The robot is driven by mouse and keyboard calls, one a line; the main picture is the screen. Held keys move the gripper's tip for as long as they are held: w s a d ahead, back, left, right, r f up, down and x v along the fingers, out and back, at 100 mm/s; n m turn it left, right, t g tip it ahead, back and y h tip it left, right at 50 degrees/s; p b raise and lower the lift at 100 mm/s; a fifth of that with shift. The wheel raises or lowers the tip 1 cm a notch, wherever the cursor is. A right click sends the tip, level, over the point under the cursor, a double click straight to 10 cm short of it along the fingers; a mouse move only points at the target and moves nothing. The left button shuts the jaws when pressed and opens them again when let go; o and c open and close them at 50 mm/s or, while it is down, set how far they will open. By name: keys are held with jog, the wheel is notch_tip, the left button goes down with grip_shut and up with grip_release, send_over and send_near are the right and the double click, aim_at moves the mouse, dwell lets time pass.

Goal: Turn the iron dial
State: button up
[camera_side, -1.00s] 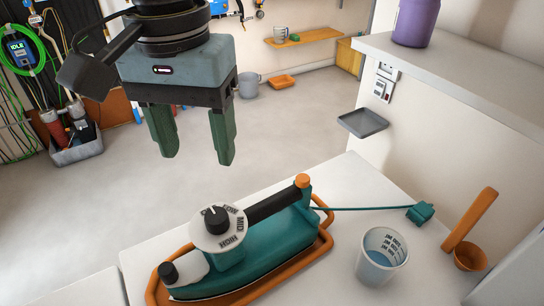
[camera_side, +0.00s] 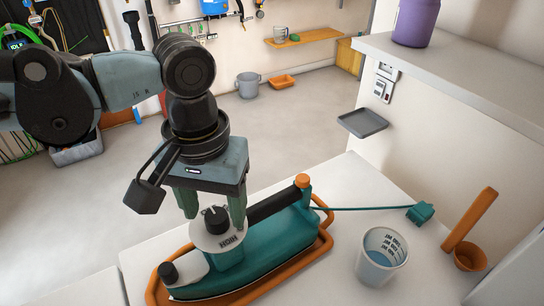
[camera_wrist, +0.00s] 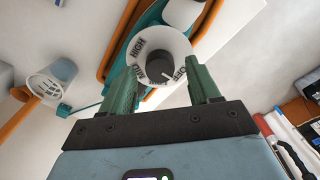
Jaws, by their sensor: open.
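The teal iron (camera_side: 260,244) lies on an orange-rimmed stand (camera_side: 328,240) on the white table. Its dial is a white disc (camera_side: 228,243) marked HIGH, MID and OFF, with a black knob (camera_side: 215,219) on top. In the wrist view the dial disc (camera_wrist: 141,61) and knob (camera_wrist: 160,66) sit just beyond the fingertips. My gripper (camera_side: 212,215) is open, its green fingers on either side of the knob from above. In the wrist view my gripper (camera_wrist: 162,78) also spans the dial, with space between each finger and the knob. Part of the dial is hidden by the fingers.
A clear measuring cup (camera_side: 382,258) with blue liquid stands right of the iron. A teal plug (camera_side: 420,213) lies behind it on its cord. A grey wall tray (camera_side: 362,123) and a shelf (camera_side: 450,75) are behind.

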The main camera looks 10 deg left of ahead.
jog(key=shift+f, duration=0.45)
jog(key=c, duration=1)
jog(key=shift+c, duration=0.2)
